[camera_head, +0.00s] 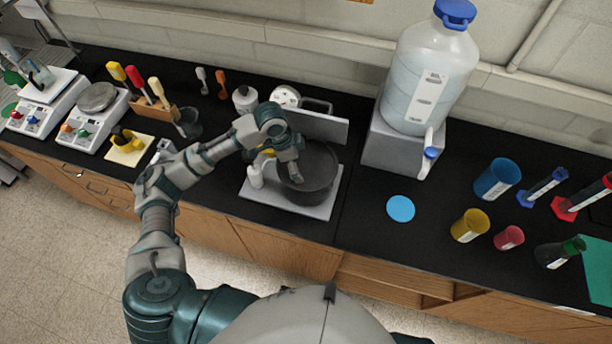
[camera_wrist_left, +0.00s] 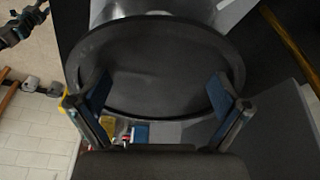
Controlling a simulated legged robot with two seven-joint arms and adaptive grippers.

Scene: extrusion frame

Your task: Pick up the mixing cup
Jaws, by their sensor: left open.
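A dark, round, open vessel (camera_head: 318,184), which I take for the mixing cup, stands on a light flat plate (camera_head: 327,208) in the middle of the black bench. My left gripper (camera_head: 294,174) is over the left part of its opening, pointing down. In the left wrist view the vessel (camera_wrist_left: 160,58) fills the upper middle. My right gripper is not in view.
A small white bottle (camera_head: 255,176) stands close left of the vessel. An upright grey panel (camera_head: 320,127) is behind it. A large water jug (camera_head: 428,75) stands on a grey block to the right. Several coloured cups and cylinders stand farther right.

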